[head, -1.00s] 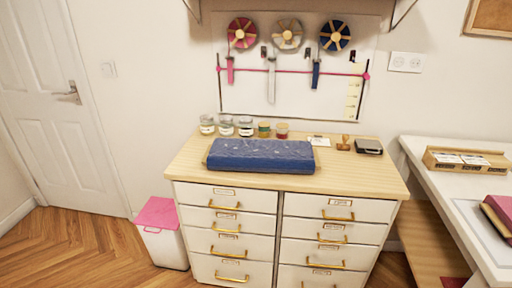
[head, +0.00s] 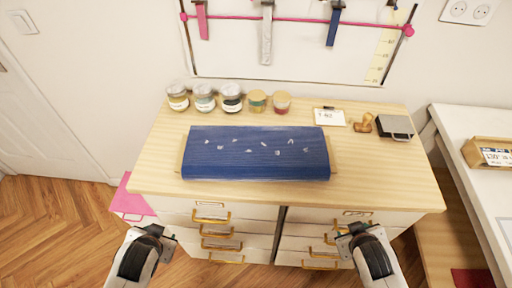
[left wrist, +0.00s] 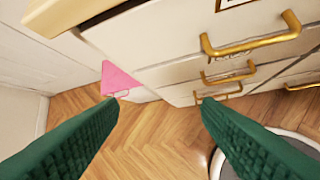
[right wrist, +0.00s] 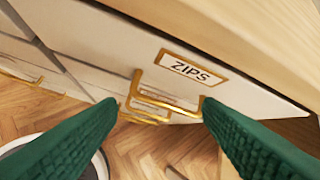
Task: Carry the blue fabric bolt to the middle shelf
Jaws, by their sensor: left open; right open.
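The blue fabric bolt (head: 255,153) lies flat on the wooden top of the drawer cabinet (head: 390,193), lengthwise from left to right, with a strip of pale board showing at each end. My left gripper (head: 152,232) is low in front of the cabinet's left side; its green fingers (left wrist: 160,103) are apart and empty in the left wrist view. My right gripper (head: 354,232) is in front of the right drawers; its fingers (right wrist: 161,104) are apart and empty near a drawer labelled ZIPS. Neither gripper touches the bolt. I see no middle shelf.
Several jars (head: 230,98) stand behind the bolt. A card (head: 329,117), a wooden stamp (head: 364,123) and a dark box (head: 395,127) sit at the back right. Gold drawer handles (head: 211,217) stick out in front. A white table (head: 470,160) stands right, a pink-lidded bin (head: 131,203) left.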

